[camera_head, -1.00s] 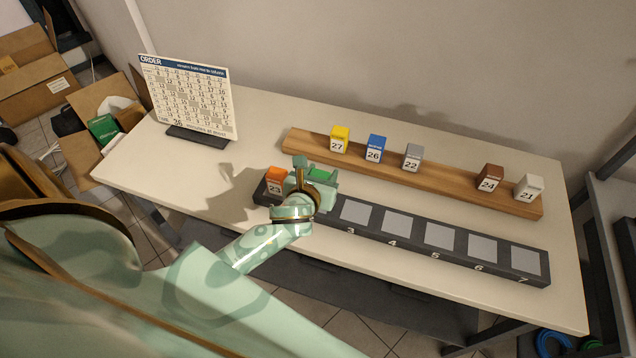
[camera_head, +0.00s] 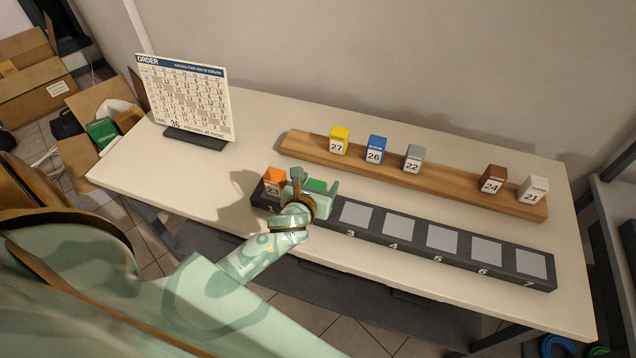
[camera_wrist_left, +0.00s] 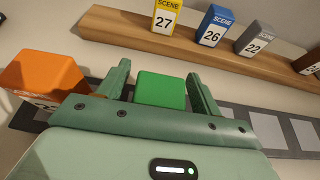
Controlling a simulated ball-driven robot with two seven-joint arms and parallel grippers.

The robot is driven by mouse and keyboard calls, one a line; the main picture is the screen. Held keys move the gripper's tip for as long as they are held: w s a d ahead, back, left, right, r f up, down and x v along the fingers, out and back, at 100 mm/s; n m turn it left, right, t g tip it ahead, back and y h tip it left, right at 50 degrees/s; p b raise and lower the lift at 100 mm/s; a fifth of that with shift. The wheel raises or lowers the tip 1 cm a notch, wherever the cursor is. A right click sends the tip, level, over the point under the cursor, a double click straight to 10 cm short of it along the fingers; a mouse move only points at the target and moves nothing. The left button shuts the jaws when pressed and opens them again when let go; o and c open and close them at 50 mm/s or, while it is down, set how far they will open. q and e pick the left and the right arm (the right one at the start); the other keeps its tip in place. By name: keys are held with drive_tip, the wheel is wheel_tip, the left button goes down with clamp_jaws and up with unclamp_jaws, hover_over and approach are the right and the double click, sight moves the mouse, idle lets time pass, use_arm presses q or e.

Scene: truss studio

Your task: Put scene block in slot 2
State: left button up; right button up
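A green block (camera_head: 316,185) stands at the slot 2 place of the dark slotted rack (camera_head: 373,238); its label is hidden. My left gripper (camera_head: 314,188) is over it. In the left wrist view the green block (camera_wrist_left: 160,90) is between the two fingers of the left gripper (camera_wrist_left: 160,88), with a narrow gap showing on each side, so the gripper looks open around it. An orange block (camera_head: 275,181) marked 23 stands in slot 1, just left of the gripper. Slots 3 to 7 are empty. My right gripper is not in view.
A wooden shelf strip (camera_head: 450,185) behind the rack holds yellow 27 (camera_head: 339,141), blue 26 (camera_head: 375,149), grey 22 (camera_head: 413,158), brown 24 (camera_head: 493,179) and white 21 (camera_head: 532,188). An order board (camera_head: 187,98) stands at the back left. The table front left is bare.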

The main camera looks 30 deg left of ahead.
use_arm(q)
drive_tip(key=shift+r, duration=0.1)
drive_tip(key=shift+s+r, duration=0.15)
drive_tip(key=shift+s, duration=0.15)
drive_tip(key=p+v, duration=0.2)
drive_tip(key=v, duration=0.9)
drive_tip(key=shift+s+d, duration=0.15)
drive_tip(key=shift+s, duration=0.1)
